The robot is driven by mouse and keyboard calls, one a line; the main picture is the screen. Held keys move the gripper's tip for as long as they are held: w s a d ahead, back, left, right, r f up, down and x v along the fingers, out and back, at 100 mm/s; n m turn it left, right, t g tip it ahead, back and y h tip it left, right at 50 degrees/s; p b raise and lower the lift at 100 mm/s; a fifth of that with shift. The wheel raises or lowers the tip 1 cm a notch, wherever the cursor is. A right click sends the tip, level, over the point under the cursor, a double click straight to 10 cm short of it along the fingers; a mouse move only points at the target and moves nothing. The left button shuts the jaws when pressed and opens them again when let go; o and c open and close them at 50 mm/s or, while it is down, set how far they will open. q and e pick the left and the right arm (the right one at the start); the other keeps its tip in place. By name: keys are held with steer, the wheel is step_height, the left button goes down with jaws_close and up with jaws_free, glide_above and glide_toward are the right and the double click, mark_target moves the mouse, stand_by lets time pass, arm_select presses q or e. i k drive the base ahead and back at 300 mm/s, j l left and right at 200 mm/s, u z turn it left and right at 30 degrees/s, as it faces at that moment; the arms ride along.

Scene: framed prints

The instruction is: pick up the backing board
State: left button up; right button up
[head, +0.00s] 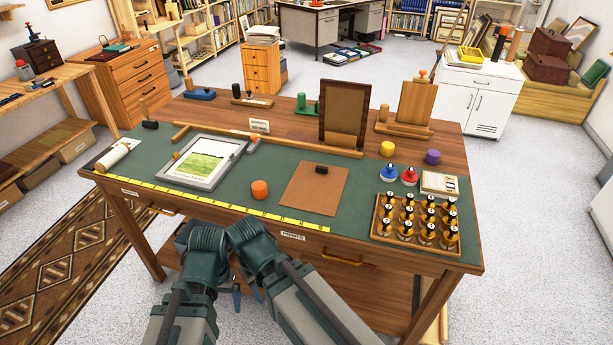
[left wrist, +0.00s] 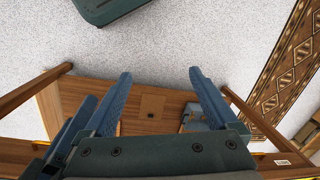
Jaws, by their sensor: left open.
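A flat brown board (head: 313,190), which looks like the backing board, lies on the green mat (head: 238,190) near the front middle of the bench. A small black block or knob (head: 321,169) sits at its far edge. My left gripper is open and empty in the left wrist view (left wrist: 160,78), its two blue fingers well apart. In the head view both forearms end low in front of the bench, apart from the board. My right gripper is mostly hidden behind its own arm there, so its jaws cannot be read.
A grey frame with a green print (head: 205,160) lies left of the board. A yellow ruler (head: 225,206) runs along the front edge. An orange knob (head: 260,189) stands close left, and a tray of several knobs (head: 379,226) stands right. An upright brown frame (head: 344,113) stands behind.

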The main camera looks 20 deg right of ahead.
mark_target(315, 188)
steer(key=i+j+z, duration=0.1)
steer(key=z, duration=1.3)
steer(key=j+z, duration=0.85)
steer(key=k+j+z, duration=0.15)
steer(key=z, duration=0.25)
steer(key=k+j, duration=0.1)
steer(key=j, duration=0.2)
steer(key=k+j+z, duration=0.1)
steer(key=j, duration=0.25)
steer(key=k+j, duration=0.15)
steer(key=j, duration=0.15)
steer(key=k+j+z, duration=0.1)
steer(key=j, duration=0.2)
